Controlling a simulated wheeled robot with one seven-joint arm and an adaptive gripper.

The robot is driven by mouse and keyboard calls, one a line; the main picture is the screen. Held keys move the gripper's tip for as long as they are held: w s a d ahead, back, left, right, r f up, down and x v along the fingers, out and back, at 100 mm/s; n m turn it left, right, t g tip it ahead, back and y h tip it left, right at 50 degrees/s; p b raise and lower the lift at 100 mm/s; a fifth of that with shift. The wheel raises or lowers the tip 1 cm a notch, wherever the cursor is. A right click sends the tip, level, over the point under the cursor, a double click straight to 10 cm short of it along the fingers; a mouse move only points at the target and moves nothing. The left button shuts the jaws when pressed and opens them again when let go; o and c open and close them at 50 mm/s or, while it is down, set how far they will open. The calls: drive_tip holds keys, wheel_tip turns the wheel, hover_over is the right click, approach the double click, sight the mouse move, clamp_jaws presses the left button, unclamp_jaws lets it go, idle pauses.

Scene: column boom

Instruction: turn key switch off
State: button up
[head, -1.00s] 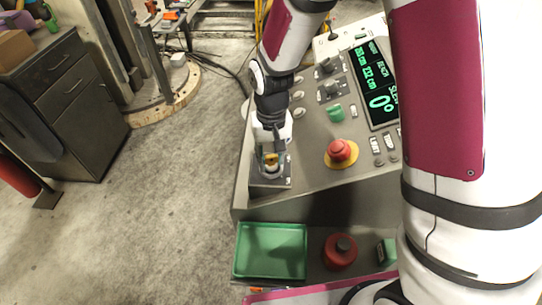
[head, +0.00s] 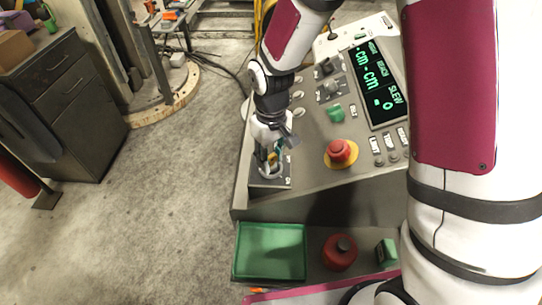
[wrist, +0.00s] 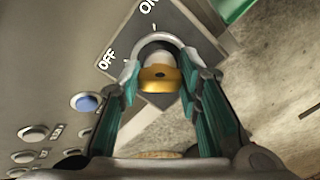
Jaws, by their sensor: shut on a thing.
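The key switch sits on a dark plate (wrist: 140,45) at the console's lower left corner, with the words OFF and ON beside its silver collar (wrist: 163,42) in the wrist view. A yellow key (wrist: 160,76) stands in the collar. My gripper (wrist: 160,92) has its green-padded fingers on either side of the key and is shut on it. In the head view my gripper (head: 272,154) reaches down onto the switch and partly hides the key. I cannot tell exactly which mark the key points to.
The console carries a display (head: 377,82) with dashes in place of some figures, a red stop button (head: 340,151) on yellow, and a green knob (head: 335,112). Below are a green tray (head: 270,252) and a red round object (head: 339,252). Open floor lies left.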

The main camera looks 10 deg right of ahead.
sight(271, 156)
drive_tip(key=o, duration=1.1)
drive_tip(key=shift+o, duration=0.2)
drive_tip(key=shift+r, duration=0.1)
wheel_tip(271, 156, up, 12)
